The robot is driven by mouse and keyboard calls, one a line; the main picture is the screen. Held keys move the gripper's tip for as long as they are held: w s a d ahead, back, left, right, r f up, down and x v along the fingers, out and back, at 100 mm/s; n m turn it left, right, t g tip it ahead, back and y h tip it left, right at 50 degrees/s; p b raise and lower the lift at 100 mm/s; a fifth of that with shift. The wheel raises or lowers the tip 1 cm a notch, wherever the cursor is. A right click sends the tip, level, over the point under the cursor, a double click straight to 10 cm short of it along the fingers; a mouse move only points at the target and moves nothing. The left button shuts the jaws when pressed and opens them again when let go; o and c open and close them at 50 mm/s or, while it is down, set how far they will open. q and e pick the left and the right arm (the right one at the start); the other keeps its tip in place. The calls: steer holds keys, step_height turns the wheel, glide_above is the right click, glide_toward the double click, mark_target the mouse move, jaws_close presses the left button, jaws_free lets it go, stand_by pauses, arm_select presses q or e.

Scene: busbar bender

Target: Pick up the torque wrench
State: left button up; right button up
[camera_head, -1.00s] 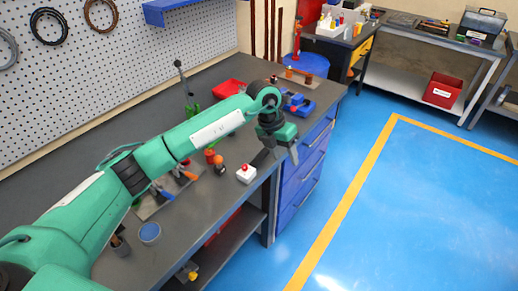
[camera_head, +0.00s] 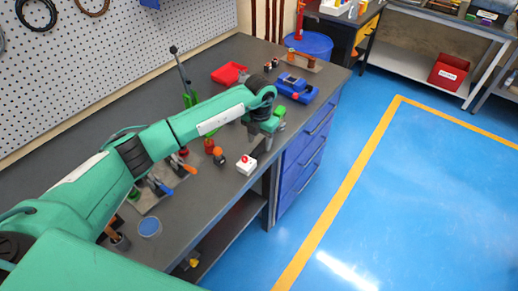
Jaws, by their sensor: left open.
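I cannot make out the torque wrench for certain in the head view. My left gripper (camera_head: 260,143) is over the right-hand edge of the grey workbench (camera_head: 206,222), its fingers pointing down, open and with nothing seen between them. It is just above and to the right of a white box with a red button (camera_head: 246,165). Hand tools with blue and orange handles (camera_head: 160,187) lie on the bench left of it, partly behind my left arm. My right gripper is out of view.
A green device with a tall dark lever (camera_head: 184,75) stands behind my arm. A red tray (camera_head: 229,73) and a blue device (camera_head: 297,89) are at the bench's far part. A blue round tin (camera_head: 149,228) is near. Blue drawers (camera_head: 306,153) are below; the floor at right is clear.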

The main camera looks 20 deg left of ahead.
mark_target(259, 148)
arm_select(q)
step_height(259, 148, down, 4)
steer(key=shift+a+r+p, duration=0.15)
steer(key=shift+p, duration=0.6)
steer(key=shift+f, duration=0.45)
jaws_close()
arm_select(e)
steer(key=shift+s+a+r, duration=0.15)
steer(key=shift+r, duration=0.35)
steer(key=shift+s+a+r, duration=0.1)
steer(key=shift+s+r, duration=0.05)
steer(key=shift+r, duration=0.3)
arm_select(q)
steer(key=shift+r, duration=0.2)
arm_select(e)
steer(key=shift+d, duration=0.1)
